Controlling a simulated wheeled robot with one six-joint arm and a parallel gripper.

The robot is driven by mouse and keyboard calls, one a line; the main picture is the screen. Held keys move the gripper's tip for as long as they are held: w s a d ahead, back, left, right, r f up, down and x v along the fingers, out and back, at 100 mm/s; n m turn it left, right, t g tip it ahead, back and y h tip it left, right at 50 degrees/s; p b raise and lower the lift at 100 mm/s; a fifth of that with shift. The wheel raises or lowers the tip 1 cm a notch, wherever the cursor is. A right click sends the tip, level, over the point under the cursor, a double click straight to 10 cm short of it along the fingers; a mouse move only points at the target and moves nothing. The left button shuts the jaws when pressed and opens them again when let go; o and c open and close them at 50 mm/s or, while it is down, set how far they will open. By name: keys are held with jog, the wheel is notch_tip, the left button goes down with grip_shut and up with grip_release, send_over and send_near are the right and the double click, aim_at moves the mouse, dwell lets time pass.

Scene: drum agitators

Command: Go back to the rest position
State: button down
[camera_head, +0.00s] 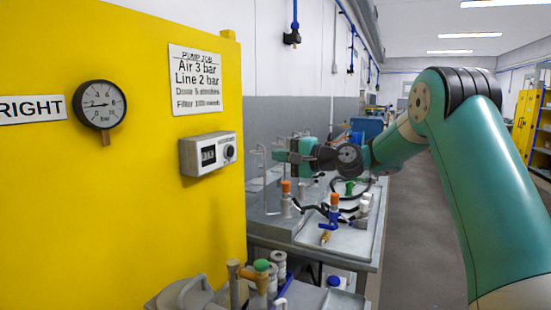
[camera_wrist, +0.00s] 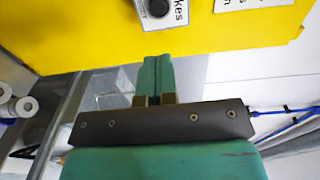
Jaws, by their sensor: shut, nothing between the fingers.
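The panel carries a pressure gauge (camera_head: 100,104), a grey counter box (camera_head: 208,153) and a paper sign (camera_head: 195,80). A metal bench (camera_head: 350,240) holds several valves and hoses. A lower surface with fittings stands in front. The floor (camera_head: 425,240) beyond my arm looks clear.

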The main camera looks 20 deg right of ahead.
dwell(0.5)
jog(key=s+a+f+n+g+h, duration=0.1)
jog(key=s+a+f+n+g, duration=0.1)
jog(key=s+a+n+g, duration=0.45)
jog(key=s+a+f+n+g, duration=0.2)
jog(key=s+a+n, duration=0.1)
jog(key=s+a, duration=0.75)
jog(key=s+f+n+g+h, duration=0.2)
jog(key=s+f+n, duration=0.1)
jog(key=s, duration=0.9)
jog(key=s+f+n+g+h, duration=0.3)
jog(key=s+n, duration=0.2)
jog(key=s, duration=0.7)
jog(key=shift+a+f+h, duration=0.15)
jog(key=shift+f+h, duration=0.15)
jog(key=shift+f, duration=0.05)
